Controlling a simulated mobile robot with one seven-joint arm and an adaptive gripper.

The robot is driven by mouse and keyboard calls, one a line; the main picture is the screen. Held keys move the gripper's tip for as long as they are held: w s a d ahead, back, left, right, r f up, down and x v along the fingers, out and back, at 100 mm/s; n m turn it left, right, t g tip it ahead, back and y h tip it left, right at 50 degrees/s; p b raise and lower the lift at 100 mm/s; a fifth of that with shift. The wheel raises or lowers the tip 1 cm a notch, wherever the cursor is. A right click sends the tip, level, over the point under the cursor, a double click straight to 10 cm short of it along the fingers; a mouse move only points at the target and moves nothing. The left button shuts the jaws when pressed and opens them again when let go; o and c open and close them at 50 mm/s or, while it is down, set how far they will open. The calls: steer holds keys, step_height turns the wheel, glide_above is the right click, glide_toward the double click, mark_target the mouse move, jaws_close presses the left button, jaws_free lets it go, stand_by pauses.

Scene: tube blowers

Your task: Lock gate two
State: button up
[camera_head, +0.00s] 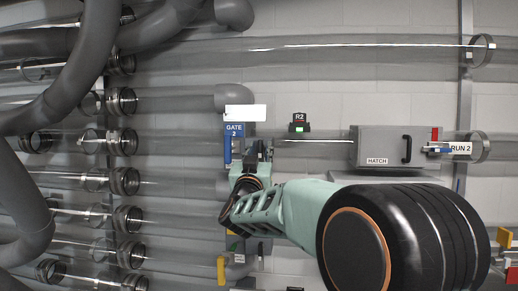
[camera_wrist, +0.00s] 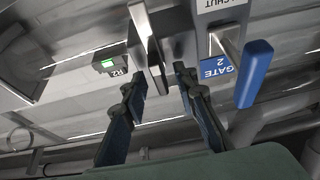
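The blue GATE 2 sign (camera_head: 234,130) is on the wall pipework left of centre in the head view, with a blue handle (camera_head: 228,151) below it. In the wrist view the blue handle (camera_wrist: 255,73) stands out at the right, beside the GATE 2 sign (camera_wrist: 216,67), outside my fingers. My gripper (camera_wrist: 161,76) is open, its two dark blue fingers apart. In the head view my gripper (camera_head: 257,150) is just right of the handle, partly hidden by my arm.
The R2 box (camera_head: 299,121) with a green light sits right of the gate. A grey HATCH box (camera_head: 392,147) and RUN 2 label (camera_head: 460,148) are further right. Clear tubes run across the wall.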

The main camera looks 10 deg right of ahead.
jaws_close()
steer(key=shift+f+m+h+b, duration=0.15)
steer(key=shift+m+h+b, duration=0.15)
steer(key=shift+m+b, duration=0.25)
steer(key=m+g+h+b, duration=0.1)
steer(key=m, duration=0.2)
steer(key=shift+a+h, duration=0.1)
steer(key=shift+h, duration=0.2)
steer(key=m+g+h, duration=0.1)
steer(key=m, duration=0.2)
steer(key=m+g+h+b, duration=0.1)
steer(key=m, duration=0.2)
steer(key=shift+m, duration=0.25)
steer(key=m+g, duration=0.1)
steer(key=m, duration=0.1)
steer(key=m+g+p, duration=0.1)
steer(key=m, duration=0.2)
steer(key=m+g+h+p, duration=0.1)
steer(key=m, duration=0.1)
steer(key=shift+r+m, duration=0.25)
steer(key=shift+m, duration=0.05)
steer(key=m+g+p, duration=0.1)
steer(key=m, duration=0.3)
steer(key=shift+f+g+p, duration=0.1)
steer(key=shift+g+p, duration=0.2)
steer(key=shift+g, duration=0.1)
steer(key=shift+m, duration=0.3)
